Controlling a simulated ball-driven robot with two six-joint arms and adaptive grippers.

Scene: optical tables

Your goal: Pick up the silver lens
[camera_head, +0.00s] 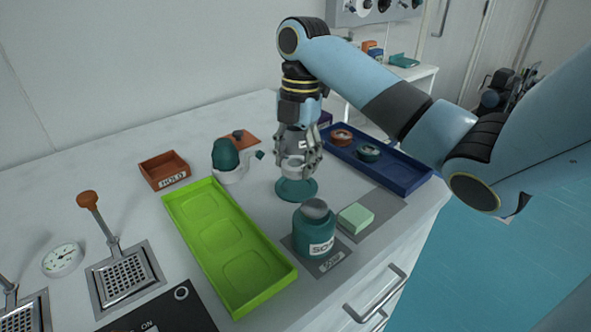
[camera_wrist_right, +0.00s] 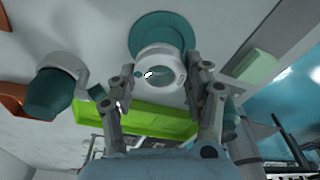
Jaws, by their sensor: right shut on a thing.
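The silver lens (camera_head: 292,164) is a short pale ring-shaped piece at the teal round stand (camera_head: 297,190) in the head view. My right gripper (camera_head: 299,163) reaches down from above and is shut on the lens. In the right wrist view the lens (camera_wrist_right: 160,68) sits between the two fingers of the right gripper (camera_wrist_right: 161,80), with the teal stand (camera_wrist_right: 160,22) behind it. I cannot tell whether the lens still touches the stand. My left gripper is not in view.
A teal soap bottle (camera_head: 314,230) and a green soap block (camera_head: 355,218) stand in front. A lime green tray (camera_head: 212,278) lies left. A white cup-like holder with a dark green dome (camera_head: 226,155) is close by. A blue tray (camera_head: 405,185) holding round pieces lies right.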

